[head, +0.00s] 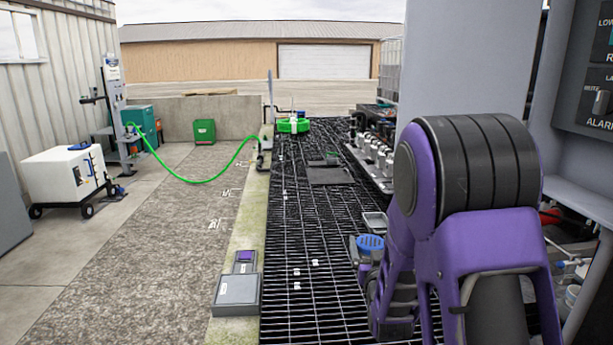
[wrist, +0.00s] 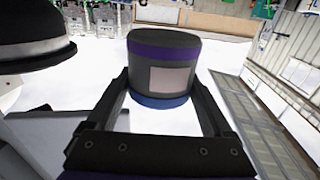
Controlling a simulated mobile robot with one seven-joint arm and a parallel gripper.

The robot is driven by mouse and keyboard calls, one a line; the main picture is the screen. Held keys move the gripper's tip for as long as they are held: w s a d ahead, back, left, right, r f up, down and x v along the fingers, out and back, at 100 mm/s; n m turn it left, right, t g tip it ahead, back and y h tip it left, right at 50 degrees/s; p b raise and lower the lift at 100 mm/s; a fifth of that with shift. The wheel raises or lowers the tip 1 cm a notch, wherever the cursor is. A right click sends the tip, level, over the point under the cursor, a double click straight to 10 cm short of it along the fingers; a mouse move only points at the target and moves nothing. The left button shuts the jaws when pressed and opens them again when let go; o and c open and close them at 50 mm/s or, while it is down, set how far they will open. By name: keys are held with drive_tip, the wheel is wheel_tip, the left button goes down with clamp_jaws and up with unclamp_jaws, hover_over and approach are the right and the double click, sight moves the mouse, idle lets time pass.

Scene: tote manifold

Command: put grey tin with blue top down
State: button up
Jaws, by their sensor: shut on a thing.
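The grey tin with blue top (wrist: 164,52) is between the two fingers of my gripper (wrist: 160,88) in the wrist view. It is a dark grey cylinder with a purple band, a pale blank-looking label and a blue edge at the end nearer the camera. In the head view its ridged blue top (head: 370,243) faces up, just left of my purple arm. The tin is held over the dark grating; the gap beneath it cannot be judged. My fingers are mostly hidden by the arm in the head view.
A dark metal grating (head: 310,230) runs ahead, with small pale tags. A grey box (head: 237,290) and a purple-topped box (head: 244,258) sit on the left kerb. A small grey tray (head: 375,222) lies just beyond the tin. A manifold (head: 372,160) lines the right.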

drive_tip(key=s+f, duration=0.3)
drive_tip(key=f, duration=0.4)
drive_tip(key=s+a+f, duration=0.1)
drive_tip(key=s+f, duration=0.3)
drive_tip(key=f, duration=0.3)
drive_tip(key=shift+a+y, duration=0.15)
drive_tip(key=shift+y, duration=0.15)
